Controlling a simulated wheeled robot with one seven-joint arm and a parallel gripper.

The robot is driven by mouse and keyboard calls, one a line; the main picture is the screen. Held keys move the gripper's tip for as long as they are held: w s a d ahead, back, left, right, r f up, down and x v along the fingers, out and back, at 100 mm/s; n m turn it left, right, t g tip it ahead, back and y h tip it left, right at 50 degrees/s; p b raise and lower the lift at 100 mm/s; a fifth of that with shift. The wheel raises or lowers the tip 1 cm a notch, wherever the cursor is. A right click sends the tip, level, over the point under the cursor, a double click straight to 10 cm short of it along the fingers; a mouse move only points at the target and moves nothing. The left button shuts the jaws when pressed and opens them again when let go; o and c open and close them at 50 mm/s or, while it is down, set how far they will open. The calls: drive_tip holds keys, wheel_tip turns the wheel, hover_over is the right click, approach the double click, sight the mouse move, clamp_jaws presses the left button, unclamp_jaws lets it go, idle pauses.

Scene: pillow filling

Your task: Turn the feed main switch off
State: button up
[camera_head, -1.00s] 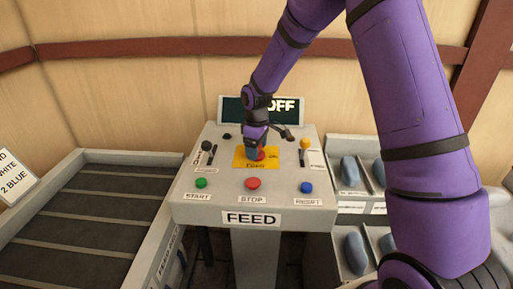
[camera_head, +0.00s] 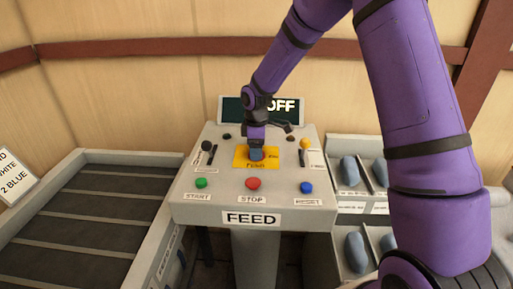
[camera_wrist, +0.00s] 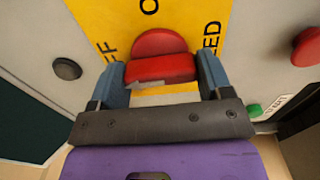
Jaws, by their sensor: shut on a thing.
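The feed main switch is a red knob (camera_wrist: 160,58) on a yellow plate (camera_head: 240,160) in the middle of the feed panel (camera_head: 215,170). My gripper (camera_head: 256,154) reaches down onto it. In the wrist view, the two blue fingers of my gripper (camera_wrist: 160,72) stand on either side of the knob and are shut on it. Letters on the plate are partly hidden by the fingers. In the head view, my gripper hides most of the knob. The dark display (camera_head: 232,108) behind the panel shows "OFF", its left part hidden by my arm.
A green start button (camera_head: 201,183), a red stop button (camera_head: 253,183) and a blue reset button (camera_head: 306,187) line the front. A black-knobbed lever (camera_head: 207,146) and a yellow-knobbed lever (camera_head: 305,144) flank the plate. A conveyor (camera_head: 85,210) lies left; bins with blue pieces (camera_head: 349,169) stand right.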

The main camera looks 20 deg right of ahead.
drive_tip(key=o, duration=0.9)
wheel_tip(320, 180, up, 11)
drive_tip(key=shift+f, duration=0.1)
idle(0.3)
drive_tip(key=s+d+r+m+t, duration=0.1)
drive_tip(key=s+d+r+m, duration=0.15)
drive_tip(key=s+r, duration=0.5)
drive_tip(key=s+d+r+m+t, duration=0.1)
drive_tip(key=s+r+m, duration=0.3)
drive_tip(key=s+r, duration=0.35)
drive_tip(key=s+d+m+t, duration=0.1)
drive_tip(key=s+m, duration=0.1)
drive_tip(key=s, duration=0.5)
drive_tip(key=s+d+r+m+t, duration=0.1)
drive_tip(key=s+m, duration=0.1)
drive_tip(key=s, duration=0.5)
drive_tip(key=s+d+r+m+t, duration=0.1)
drive_tip(key=s+m, duration=0.2)
drive_tip(key=s, duration=0.4)
drive_tip(key=shift+d, duration=0.2)
